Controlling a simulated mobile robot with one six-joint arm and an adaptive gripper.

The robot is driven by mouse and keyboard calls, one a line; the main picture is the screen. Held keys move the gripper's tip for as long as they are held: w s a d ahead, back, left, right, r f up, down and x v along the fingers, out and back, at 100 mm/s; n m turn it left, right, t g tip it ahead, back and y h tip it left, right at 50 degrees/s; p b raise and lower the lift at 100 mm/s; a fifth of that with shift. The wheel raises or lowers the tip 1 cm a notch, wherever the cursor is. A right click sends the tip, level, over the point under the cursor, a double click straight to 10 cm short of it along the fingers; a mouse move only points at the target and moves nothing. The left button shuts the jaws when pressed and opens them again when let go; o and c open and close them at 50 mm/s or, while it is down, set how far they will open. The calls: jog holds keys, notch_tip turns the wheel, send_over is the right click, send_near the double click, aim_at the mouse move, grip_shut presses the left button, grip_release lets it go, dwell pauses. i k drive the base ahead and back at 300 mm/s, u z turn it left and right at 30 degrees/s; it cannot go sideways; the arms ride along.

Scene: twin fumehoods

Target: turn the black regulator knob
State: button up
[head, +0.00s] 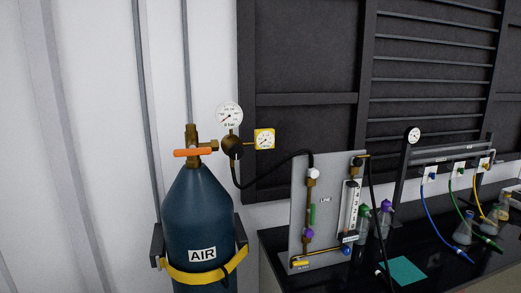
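A dark, round regulator knob (232,147) sits at the top of the blue AIR cylinder (200,215), to the right of its brass valve (192,140). A round white gauge (229,116) marked bar stands above the knob. A yellow-framed square gauge (264,139) sticks out to its right. An orange valve handle (192,152) lies across the front of the brass valve. The knob looks unobstructed, but its turn position is too small to tell. My gripper is not in view.
A black hose runs from the regulator to a grey LINE panel (325,192) on the black bench (272,240). A yellow strap (208,277) holds the cylinder. Flasks, bottles and coloured tubes crowd the bench's right side. The white wall left of the cylinder is clear.

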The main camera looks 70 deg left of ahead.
aim_at(236, 151)
jog(key=i, duration=1.05)
jog(key=u, duration=2.25)
